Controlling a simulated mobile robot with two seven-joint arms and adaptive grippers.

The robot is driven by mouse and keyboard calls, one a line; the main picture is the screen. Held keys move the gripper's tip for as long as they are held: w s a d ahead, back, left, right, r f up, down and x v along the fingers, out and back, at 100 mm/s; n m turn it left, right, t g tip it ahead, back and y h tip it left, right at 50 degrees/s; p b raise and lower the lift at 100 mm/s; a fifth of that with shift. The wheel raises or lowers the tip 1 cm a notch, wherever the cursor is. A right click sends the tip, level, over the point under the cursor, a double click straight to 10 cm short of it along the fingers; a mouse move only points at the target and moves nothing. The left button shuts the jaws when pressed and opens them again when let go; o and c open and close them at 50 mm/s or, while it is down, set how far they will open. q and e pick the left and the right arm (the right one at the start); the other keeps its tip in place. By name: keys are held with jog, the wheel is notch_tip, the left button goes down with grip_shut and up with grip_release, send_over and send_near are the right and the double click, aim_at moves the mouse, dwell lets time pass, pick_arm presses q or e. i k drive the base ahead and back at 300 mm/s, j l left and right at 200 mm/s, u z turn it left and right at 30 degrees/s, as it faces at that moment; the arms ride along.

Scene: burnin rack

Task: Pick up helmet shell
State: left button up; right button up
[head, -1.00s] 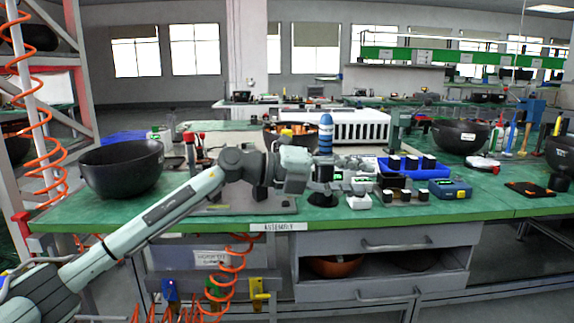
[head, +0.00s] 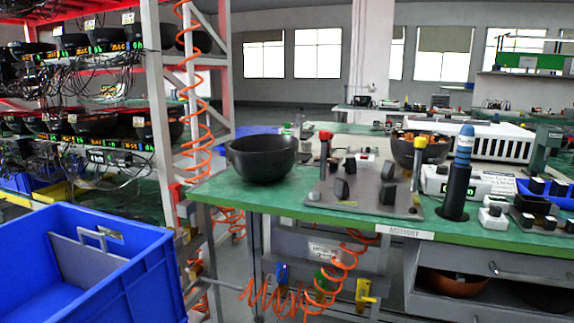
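A black bowl-shaped helmet shell (head: 262,160) sits on the left end of the green assembly bench, open side up. A second dark shell (head: 422,147) with orange and yellow items in it stands further back on the bench. More dark shells (head: 88,125) sit on the rack shelves at the left. An orange-brown shell (head: 452,283) lies in the open space under the bench. Neither of my grippers shows in the head view now.
A large blue bin (head: 85,265) fills the lower left. A grey fixture plate (head: 365,192) with upright posts lies right of the near shell. A blue-topped cylinder (head: 461,165) stands further right. Orange coiled hoses (head: 200,110) hang by the rack upright and below the bench.

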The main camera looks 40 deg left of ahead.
aim_at(265, 157)
jog(key=i+u, duration=0.25)
jog(key=i, duration=0.15)
jog(key=i+u, duration=0.4)
jog(key=u, duration=0.9)
